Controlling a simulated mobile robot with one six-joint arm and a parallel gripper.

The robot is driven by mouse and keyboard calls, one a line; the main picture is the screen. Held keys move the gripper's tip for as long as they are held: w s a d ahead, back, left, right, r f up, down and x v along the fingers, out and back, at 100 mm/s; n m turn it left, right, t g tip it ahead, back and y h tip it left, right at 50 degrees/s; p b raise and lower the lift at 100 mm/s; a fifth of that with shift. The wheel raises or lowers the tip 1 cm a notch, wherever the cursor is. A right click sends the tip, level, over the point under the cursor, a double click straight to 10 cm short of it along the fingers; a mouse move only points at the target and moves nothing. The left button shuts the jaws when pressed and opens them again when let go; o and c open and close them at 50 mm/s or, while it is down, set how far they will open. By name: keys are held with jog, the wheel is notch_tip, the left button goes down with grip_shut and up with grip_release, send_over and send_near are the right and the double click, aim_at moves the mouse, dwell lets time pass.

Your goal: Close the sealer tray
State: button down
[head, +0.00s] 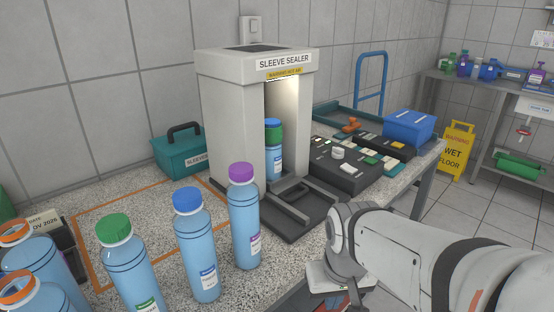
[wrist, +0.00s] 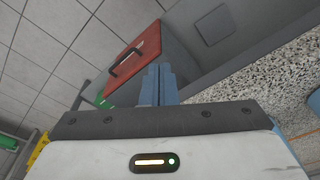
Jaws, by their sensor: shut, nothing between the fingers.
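The white sleeve sealer (head: 225,110) stands on the speckled counter with its front opening lit. Its dark grey sealer tray (head: 285,222) sticks out in front of the opening, with a raised bar frame on it. A blue-capped bottle with a green sleeve (head: 273,150) stands upright inside the opening. My gripper (wrist: 160,72) is shut and empty in the wrist view. In the head view my arm reaches in from the right, in front of the tray; the fingertips cannot be made out there. I see no contact with the tray.
Blue bottles with green (head: 114,228), blue (head: 187,200) and purple (head: 241,172) caps stand left of the tray. A dark sorting block (head: 345,178) and a blue box (head: 409,125) sit right of the sealer. The wrist view shows a red panel with a black handle (wrist: 135,55).

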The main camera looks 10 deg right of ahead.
notch_tip(320, 180, up, 12)
jog(key=m+p, duration=0.1)
jog(key=p, duration=0.9)
jog(key=m+t+y+p, duration=0.3)
jog(key=m+t+y, duration=0.5)
jog(key=m, duration=2)
send_near(300, 197)
jog(key=shift+h, duration=0.3)
jog(key=x, duration=0.5)
jog(key=shift+s+f+p, duration=0.15)
jog(key=shift+f+p, duration=0.05)
jog(key=shift+p, duration=0.2)
jog(key=shift+w+a+f, duration=0.2)
jog(key=shift+w+a, duration=0.25)
jog(key=shift+w, duration=0.2)
jog(key=shift+t, duration=0.3)
